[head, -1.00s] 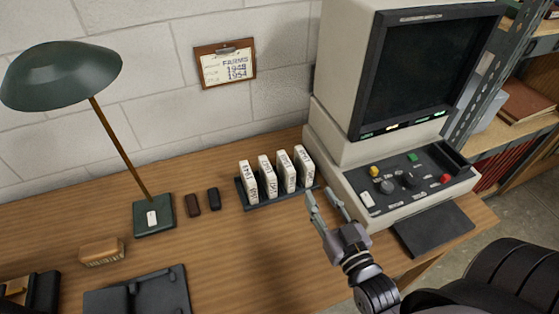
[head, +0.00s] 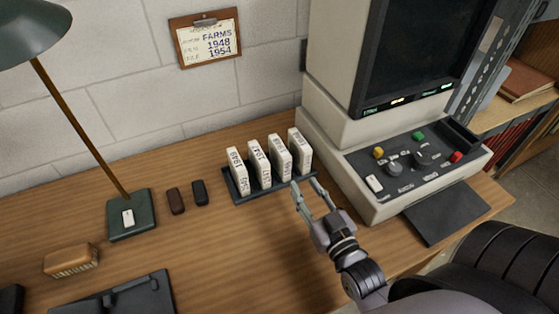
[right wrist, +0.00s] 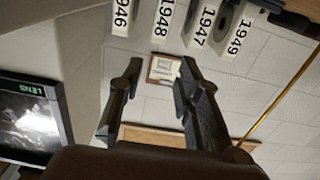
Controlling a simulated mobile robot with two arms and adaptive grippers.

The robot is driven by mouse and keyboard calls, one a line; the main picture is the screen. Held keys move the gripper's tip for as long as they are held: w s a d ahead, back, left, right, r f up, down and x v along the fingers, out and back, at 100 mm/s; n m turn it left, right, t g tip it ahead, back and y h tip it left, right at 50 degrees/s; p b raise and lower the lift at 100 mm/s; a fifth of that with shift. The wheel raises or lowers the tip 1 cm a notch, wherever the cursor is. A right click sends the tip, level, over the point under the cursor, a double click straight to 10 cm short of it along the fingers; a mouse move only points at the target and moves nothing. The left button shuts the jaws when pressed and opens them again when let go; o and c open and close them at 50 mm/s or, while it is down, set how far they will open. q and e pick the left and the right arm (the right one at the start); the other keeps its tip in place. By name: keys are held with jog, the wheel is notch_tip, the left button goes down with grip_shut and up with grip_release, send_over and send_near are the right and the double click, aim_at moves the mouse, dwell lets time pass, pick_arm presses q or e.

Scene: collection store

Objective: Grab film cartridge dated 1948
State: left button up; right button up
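Several white film cartridges stand upright in a dark rack (head: 240,198) on the desk. In the right wrist view their labels read 1946, 1948, 1947 and 1949 from left to right. The 1948 cartridge (right wrist: 161,20) is second from left there, cut off by the top edge. In the head view, the matching 1948 cartridge (head: 279,158) is second from the right. My right gripper (head: 308,183) is open and empty, just in front of the rack's right end. Its spread fingers (right wrist: 160,75) show below the labels in the wrist view. My left gripper is not in view.
A reader machine (head: 400,165) with screen and knobs stands close to the rack's right. A lamp base (head: 131,222) and two small dark objects (head: 187,195) lie left of it. A clipboard (head: 206,40) reading FARMS 1948 1954 hangs on the wall. The desk before the rack is clear.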

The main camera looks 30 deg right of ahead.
jog(key=p, duration=0.1)
send_near(280, 146)
jog(key=w, duration=0.4)
jog(key=shift+w+d+f+p, duration=0.15)
jog(key=shift+w+p, duration=0.1)
jog(key=shift+w, duration=1.3)
jog(key=shift+w+d+p, duration=0.15)
jog(key=shift+w+p, duration=0.1)
jog(key=shift+w, duration=1.3)
jog(key=shift+c, duration=0.2)
grip_shut()
